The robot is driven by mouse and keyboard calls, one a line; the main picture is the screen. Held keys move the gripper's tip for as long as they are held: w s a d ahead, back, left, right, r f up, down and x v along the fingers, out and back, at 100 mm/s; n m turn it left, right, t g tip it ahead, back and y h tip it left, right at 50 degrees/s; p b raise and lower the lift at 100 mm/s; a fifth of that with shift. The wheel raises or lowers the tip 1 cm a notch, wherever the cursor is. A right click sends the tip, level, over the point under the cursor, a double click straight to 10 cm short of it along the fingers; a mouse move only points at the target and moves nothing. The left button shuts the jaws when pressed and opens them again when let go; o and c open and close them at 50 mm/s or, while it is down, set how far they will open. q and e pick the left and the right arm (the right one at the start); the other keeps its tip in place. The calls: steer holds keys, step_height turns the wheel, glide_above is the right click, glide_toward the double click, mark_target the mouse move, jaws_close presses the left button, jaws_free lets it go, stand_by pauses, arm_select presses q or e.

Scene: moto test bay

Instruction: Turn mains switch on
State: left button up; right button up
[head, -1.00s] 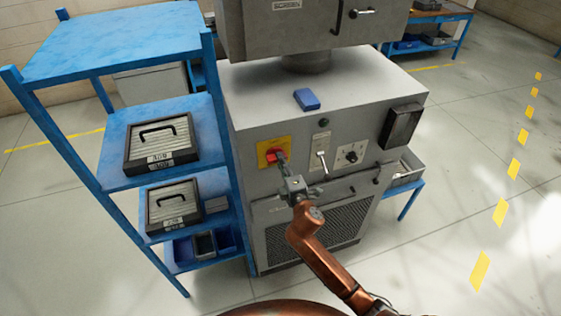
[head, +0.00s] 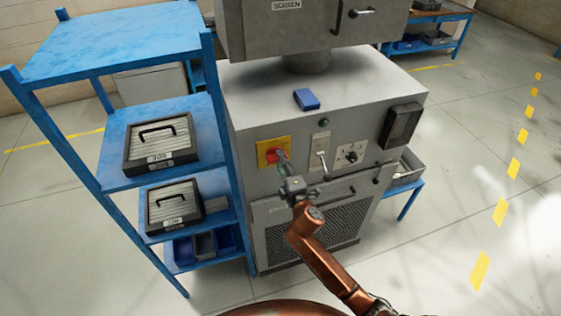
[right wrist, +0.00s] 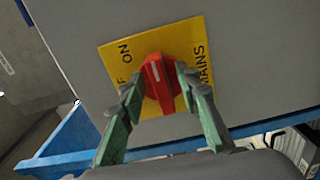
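The mains switch is a red knob (head: 270,155) on a yellow plate (head: 264,147) on the grey cabinet's front. In the right wrist view the knob (right wrist: 157,76) shows a white mark at its upper end. The plate (right wrist: 190,38) reads ON and MAINS; a finger covers part of another word ending in F. My right gripper (right wrist: 160,82) has one green finger close against each side of the knob and appears shut on it. In the head view the right gripper (head: 282,163) reaches the knob from below right. My left gripper is not in view.
A white-handled lever (head: 321,160) and a rotary dial (head: 350,154) sit right of the plate. A blue box (head: 306,99) lies on the cabinet top. A blue shelf rack (head: 62,140) with cases stands close on the left. Floor on the right is clear.

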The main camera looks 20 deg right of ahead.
steer(key=shift+s, duration=0.1)
steer(key=s, duration=1.1)
steer(key=shift+s+d, duration=0.2)
steer(key=shift+s, duration=0.2)
